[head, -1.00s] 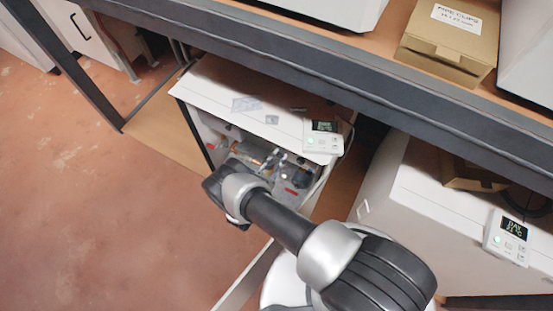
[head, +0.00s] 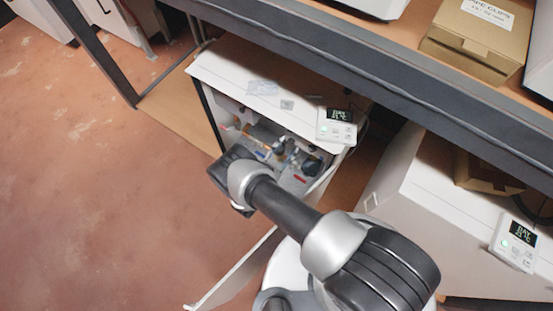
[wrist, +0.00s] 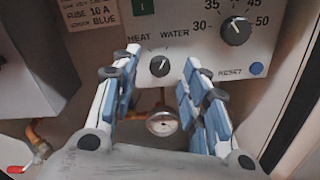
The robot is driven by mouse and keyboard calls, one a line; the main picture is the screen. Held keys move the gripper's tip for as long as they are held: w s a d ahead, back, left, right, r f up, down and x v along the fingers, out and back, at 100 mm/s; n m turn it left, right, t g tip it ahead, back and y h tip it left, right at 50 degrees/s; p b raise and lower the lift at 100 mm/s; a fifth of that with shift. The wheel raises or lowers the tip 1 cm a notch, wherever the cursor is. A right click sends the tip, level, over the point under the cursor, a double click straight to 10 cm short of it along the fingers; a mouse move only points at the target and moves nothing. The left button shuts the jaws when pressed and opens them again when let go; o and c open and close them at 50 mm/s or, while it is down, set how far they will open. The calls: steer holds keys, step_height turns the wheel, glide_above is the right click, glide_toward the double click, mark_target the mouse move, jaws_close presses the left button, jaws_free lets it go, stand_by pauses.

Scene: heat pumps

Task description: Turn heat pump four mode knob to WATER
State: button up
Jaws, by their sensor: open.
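The small black mode knob (wrist: 160,66) sits on a light panel (wrist: 270,30) in the wrist view, with HEAT printed at its upper left and WATER at its upper right. Its pale pointer mark seems to lean up and right, but it is small. My gripper (wrist: 161,60) is open, its blue-padded fingers on either side of the knob in the picture, apart from it. Whether the tips reach the panel's depth is unclear. In the head view the opened white heat pump (head: 235,78) stands under the bench; my arm reaches to its front and the knob cannot be made out.
A larger dial (wrist: 236,31) with numbers and a blue RESET button (wrist: 256,68) are right of the knob. The heat pump's open door (head: 235,272) hangs at the front. The bench beam (head: 330,75) runs above. Red floor is clear at left.

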steer(key=v, duration=1)
steer(key=shift+s, duration=0.1)
